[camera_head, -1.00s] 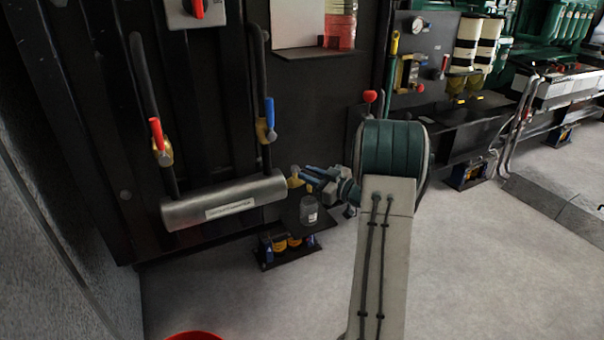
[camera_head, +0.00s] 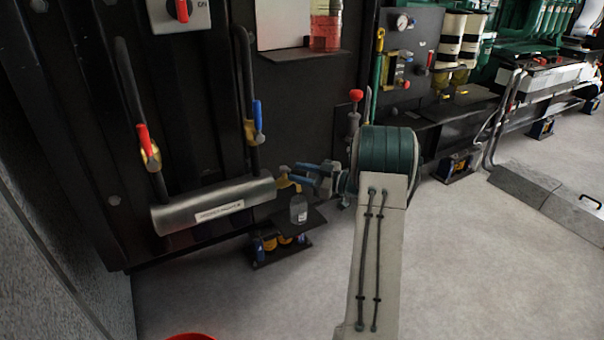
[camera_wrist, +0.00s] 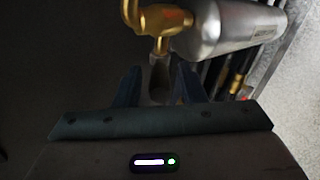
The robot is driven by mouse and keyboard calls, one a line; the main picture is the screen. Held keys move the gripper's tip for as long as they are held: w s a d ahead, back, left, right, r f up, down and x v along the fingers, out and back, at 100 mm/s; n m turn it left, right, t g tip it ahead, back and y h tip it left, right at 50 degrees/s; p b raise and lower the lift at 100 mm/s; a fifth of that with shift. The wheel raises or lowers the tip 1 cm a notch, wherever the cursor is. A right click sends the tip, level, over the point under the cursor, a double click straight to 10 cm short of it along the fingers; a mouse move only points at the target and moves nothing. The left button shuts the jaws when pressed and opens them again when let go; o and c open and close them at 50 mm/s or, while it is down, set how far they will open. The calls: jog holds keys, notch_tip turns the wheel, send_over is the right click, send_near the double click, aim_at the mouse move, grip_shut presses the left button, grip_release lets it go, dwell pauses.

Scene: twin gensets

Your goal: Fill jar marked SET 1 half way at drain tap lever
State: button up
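The brass drain tap (camera_head: 284,180) is on the right end of a silver cylinder (camera_head: 215,207). It also shows in the wrist view (camera_wrist: 160,45), with its lever (camera_wrist: 160,75) pointing between my fingers. A small clear jar (camera_head: 298,208) with a pale label stands just below the tap on a dark shelf. Its marking is too small to read and no liquid can be made out in it. My gripper (camera_head: 306,173) has blue fingers, spread apart at the tap. In the wrist view my gripper (camera_wrist: 160,88) is open, one finger on each side of the lever; contact cannot be told.
Black pipes with a red-handled valve (camera_head: 148,146) and a blue-handled valve (camera_head: 256,118) rise from the cylinder. The dark shelf (camera_head: 312,218) juts out under the jar. A red rim (camera_head: 190,337) shows at the bottom edge.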

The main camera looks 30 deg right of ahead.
jog(key=shift+s+d, duration=0.1)
jog(key=p+v, duration=0.2)
jog(key=v, duration=1.1)
jog(key=shift+s+d, duration=0.15)
jog(key=shift+s, duration=0.05)
dwell(6.4)
